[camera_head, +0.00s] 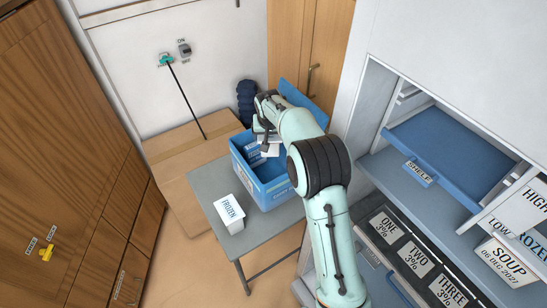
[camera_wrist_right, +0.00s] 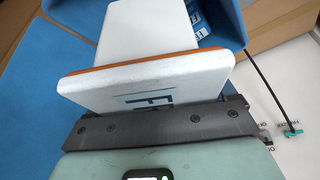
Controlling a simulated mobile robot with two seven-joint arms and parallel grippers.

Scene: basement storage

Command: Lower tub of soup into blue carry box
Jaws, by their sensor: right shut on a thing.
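The blue carry box (camera_head: 268,186) stands on the grey table with its lid (camera_head: 302,103) raised at the back. My right gripper (camera_head: 263,126) is over the box and shut on a white tub (camera_head: 270,147), partly hidden by the arm. In the right wrist view the gripper (camera_wrist_right: 155,122) grips this tub (camera_wrist_right: 150,80), which has an orange band and a partly visible label starting with F. I cannot tell whether the tub touches the box floor. My left gripper is not in view.
A white tub marked FROZEN (camera_head: 230,214) stands on the grey table (camera_head: 212,183) at the box's left. A white SOUP pack (camera_head: 507,262) sits at the right by the open cabinet with a blue shelf (camera_head: 450,150). Cardboard (camera_head: 185,150) lies behind the table.

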